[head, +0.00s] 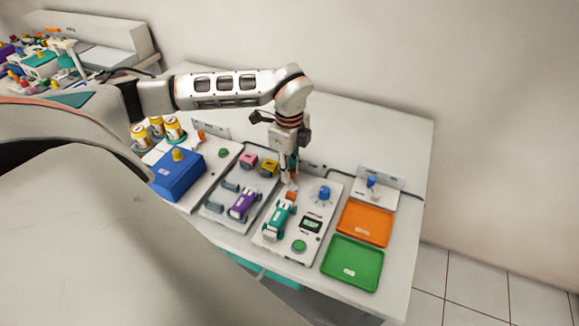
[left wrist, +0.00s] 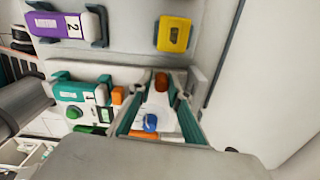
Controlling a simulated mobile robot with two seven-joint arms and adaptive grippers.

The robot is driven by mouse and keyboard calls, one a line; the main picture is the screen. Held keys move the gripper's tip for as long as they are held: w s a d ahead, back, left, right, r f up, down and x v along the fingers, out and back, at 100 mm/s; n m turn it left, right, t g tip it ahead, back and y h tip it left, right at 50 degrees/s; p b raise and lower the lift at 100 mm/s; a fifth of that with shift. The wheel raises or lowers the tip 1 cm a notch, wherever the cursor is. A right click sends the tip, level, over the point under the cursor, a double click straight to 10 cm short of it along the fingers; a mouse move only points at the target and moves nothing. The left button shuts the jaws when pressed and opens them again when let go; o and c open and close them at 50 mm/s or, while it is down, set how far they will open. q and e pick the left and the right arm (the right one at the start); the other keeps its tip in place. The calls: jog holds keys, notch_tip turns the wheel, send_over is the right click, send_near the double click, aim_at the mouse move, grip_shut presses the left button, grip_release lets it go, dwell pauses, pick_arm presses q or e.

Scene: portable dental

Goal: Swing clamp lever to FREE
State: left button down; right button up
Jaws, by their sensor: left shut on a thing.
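The white test unit (head: 265,238) carries a teal device (head: 279,220) in a cradle, a blue knob (head: 324,194), a small display (head: 311,225) and a green button (head: 299,246). My right gripper is not in view.
A purple device (head: 243,204) and pink and yellow blocks (head: 269,168) lie on the rack to the left. A blue box (head: 178,180) stands farther left. Orange (head: 366,223) and green (head: 352,263) trays lie to the right. The back right table is clear.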

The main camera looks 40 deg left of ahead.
pick_arm(q)
jog(key=shift+d, duration=0.25)
jog(key=c, duration=2.1)
grip_release()
jog(key=shift+w, duration=0.1)
jog(key=shift+o, duration=0.6)
jog(key=shift+w, duration=0.1)
jog(key=shift+a, duration=0.1)
jog(key=shift+r, duration=0.25)
notch_tip(320, 180, up, 12)
jog(key=shift+f, duration=0.25)
